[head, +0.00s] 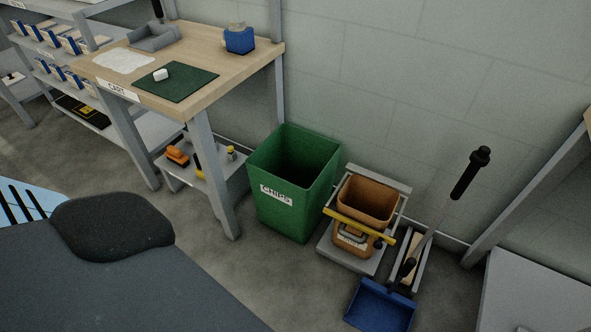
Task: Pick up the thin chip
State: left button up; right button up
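I cannot make out a thin chip for certain in the head view. A green bin (318,200) labelled "CHIPS" stands on the floor in the middle, and its inside is dark. Neither of my grippers is in view.
The wooden workbench (238,70) stands at upper left, with a blue item (239,41) on it. Right of the bin are an orange-brown bucket (369,197) in a grey frame, a black-handled tool (468,175) and a blue dustpan (380,308). Grey floor (270,275) is clear in front.

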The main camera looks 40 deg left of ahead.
aim_at(161, 74)
jog(key=j+u, duration=0.1)
jog(key=u, duration=0.35)
jog(key=j+u, duration=0.15)
jog(key=u, duration=0.25)
jog(key=j+u, duration=0.15)
jog(key=u, duration=0.3)
jog(key=j+u, duration=0.1)
jog(key=u, duration=0.3)
jog(key=i+u, duration=0.25)
jog(key=i, duration=1.15)
